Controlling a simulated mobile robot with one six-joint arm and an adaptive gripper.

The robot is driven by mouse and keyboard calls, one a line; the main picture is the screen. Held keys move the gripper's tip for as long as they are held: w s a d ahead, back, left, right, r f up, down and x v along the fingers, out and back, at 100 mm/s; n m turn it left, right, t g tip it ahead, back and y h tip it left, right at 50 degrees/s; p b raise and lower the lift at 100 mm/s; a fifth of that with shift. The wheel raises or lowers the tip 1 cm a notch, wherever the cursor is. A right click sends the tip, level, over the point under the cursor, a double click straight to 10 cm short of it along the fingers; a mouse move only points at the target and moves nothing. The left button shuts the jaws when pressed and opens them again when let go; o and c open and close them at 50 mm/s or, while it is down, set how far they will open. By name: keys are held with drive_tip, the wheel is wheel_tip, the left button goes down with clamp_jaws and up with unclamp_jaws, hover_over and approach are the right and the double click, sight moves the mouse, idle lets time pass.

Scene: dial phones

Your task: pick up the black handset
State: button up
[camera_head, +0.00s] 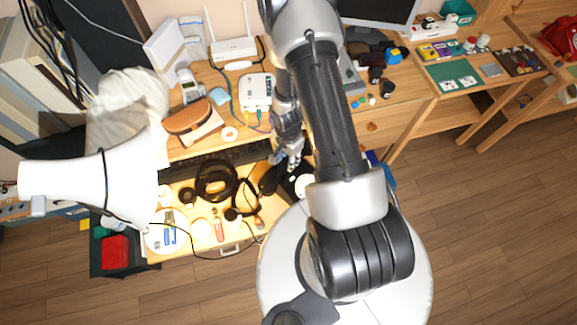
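My arm reaches from the top middle down over the desk. My gripper (291,160) is small in this view, just above a black dial phone (297,186), which is partly hidden behind my arm. A dark, elongated piece that looks like the black handset (269,180) lies at the phone's left side, just below and left of the gripper. I cannot tell whether the fingers touch it or how far they are spread.
Black headphones (215,181), a keyboard (205,165) and small items crowd the open drawer. A white router (233,49) and a white box (255,91) stand on the desk. A red phone (560,38) is far right. The floor (490,220) at right is clear.

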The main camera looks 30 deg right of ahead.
wheel_tip(320, 180, down, 5)
drive_tip(key=b, duration=0.3)
drive_tip(key=shift+w+d+b, duration=0.1)
drive_tip(key=shift+d+b, duration=0.05)
drive_tip(key=shift+b, duration=0.2)
drive_tip(key=shift+r, duration=0.1)
clamp_jaws()
